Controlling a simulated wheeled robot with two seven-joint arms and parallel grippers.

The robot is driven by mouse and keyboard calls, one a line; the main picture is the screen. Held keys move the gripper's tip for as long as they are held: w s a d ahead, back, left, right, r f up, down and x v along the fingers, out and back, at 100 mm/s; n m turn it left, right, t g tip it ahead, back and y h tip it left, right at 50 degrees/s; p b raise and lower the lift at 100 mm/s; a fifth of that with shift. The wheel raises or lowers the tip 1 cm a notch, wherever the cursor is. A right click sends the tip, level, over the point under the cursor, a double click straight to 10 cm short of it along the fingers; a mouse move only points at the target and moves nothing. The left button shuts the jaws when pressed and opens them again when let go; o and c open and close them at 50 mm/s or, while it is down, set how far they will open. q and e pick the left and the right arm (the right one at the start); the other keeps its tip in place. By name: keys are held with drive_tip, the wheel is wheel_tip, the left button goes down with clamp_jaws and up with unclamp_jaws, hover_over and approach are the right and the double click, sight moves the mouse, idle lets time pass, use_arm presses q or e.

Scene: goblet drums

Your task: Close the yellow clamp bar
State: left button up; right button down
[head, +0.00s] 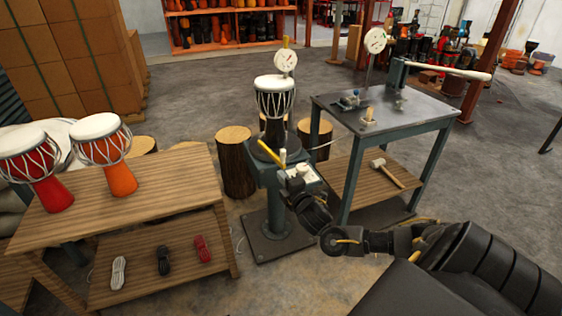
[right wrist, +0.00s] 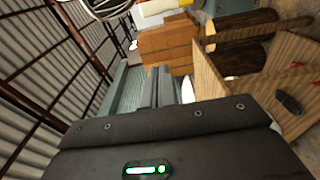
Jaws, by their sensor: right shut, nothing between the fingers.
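The yellow clamp bar (head: 271,155) slants down to the right at the front of the drum stand (head: 277,200), below a black-and-white goblet drum (head: 274,97). My right gripper (head: 285,177) is shut and empty, close to the bar's lower right end. I cannot tell whether it touches the bar. My left gripper is not in view.
A wooden bench (head: 160,185) with red and orange drums stands at the left, rope bundles on its lower shelf. A dark metal table (head: 400,115) with a mallet (head: 386,172) below stands right of the stand. Log stumps (head: 236,160) stand behind it.

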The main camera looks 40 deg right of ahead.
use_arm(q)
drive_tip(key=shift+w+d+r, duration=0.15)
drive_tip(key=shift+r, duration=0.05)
use_arm(e)
drive_tip(key=w+d, duration=0.6)
drive_tip(key=w, duration=0.1)
drive_tip(key=shift+w, duration=0.4)
drive_tip(key=shift+f, duration=0.1)
